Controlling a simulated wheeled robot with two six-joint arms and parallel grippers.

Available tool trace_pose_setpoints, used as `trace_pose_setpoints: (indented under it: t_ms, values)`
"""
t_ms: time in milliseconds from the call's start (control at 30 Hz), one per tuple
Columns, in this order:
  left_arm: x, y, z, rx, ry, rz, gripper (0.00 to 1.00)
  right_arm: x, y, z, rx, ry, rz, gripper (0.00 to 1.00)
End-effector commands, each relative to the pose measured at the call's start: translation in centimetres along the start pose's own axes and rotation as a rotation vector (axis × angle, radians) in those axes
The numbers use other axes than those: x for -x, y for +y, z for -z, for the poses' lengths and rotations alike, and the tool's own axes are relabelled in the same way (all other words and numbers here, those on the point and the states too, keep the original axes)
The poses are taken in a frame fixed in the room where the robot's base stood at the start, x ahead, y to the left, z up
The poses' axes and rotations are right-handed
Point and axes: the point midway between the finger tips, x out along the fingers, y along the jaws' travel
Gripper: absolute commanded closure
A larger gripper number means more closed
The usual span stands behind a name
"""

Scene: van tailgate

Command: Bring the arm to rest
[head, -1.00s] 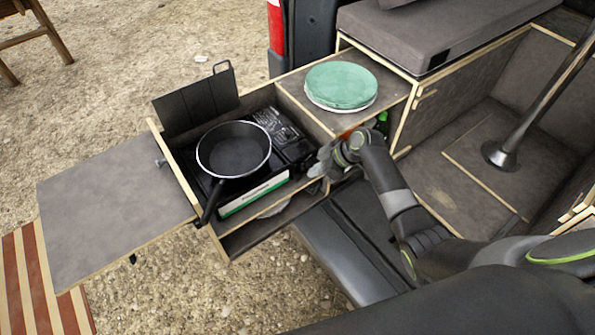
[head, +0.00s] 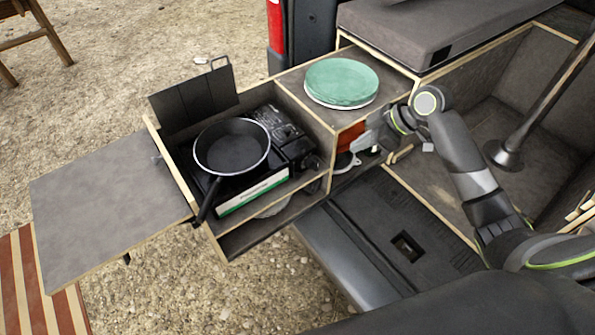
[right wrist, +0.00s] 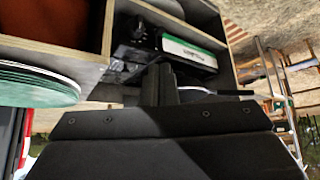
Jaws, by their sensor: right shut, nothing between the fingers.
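My right arm comes in from the right of the head view. Its gripper (head: 358,142) is in front of the open compartment below the green plates (head: 342,82). The fingers are shut and empty in the right wrist view (right wrist: 162,84). They point toward the kitchen box, with the stove (right wrist: 188,50) beyond them. I cannot tell whether the fingers touch anything. My left gripper is not in view.
A black frying pan (head: 232,147) sits on the stove in the pull-out box, its handle toward the front. A grey side table (head: 112,205) extends left. A black post (head: 545,100) stands at right. The dark van floor (head: 395,235) below my arm is clear.

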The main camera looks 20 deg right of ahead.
Motion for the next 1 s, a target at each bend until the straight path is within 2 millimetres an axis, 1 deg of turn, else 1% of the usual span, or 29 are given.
trace_pose_setpoints:
  t_ms: [200, 667, 733, 767, 867, 967, 1000]
  values:
    - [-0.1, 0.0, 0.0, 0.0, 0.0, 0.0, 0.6, 0.6, 0.0, 0.0, 0.0, 0.0, 0.001, 1.0]
    - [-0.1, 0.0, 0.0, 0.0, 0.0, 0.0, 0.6, 0.6, 0.0, 0.0, 0.0, 0.0, 0.0, 1.0]
    - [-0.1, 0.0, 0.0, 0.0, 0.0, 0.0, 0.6, 0.3, -0.3, -0.3, -0.007, -0.006, -0.001, 1.0]
    - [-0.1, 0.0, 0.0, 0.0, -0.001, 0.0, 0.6, 0.0, -0.6, -0.7, -0.015, -0.012, -0.003, 1.0]
    - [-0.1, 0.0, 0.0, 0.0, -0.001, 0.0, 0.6, -1.4, -2.5, -2.5, -0.063, -0.048, -0.018, 1.0]
    - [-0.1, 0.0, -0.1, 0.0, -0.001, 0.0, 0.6, -3.3, -5.7, -5.3, -0.149, -0.104, -0.056, 1.0]
    - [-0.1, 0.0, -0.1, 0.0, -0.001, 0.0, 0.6, -3.9, -7.2, -6.6, -0.191, -0.128, -0.078, 1.0]
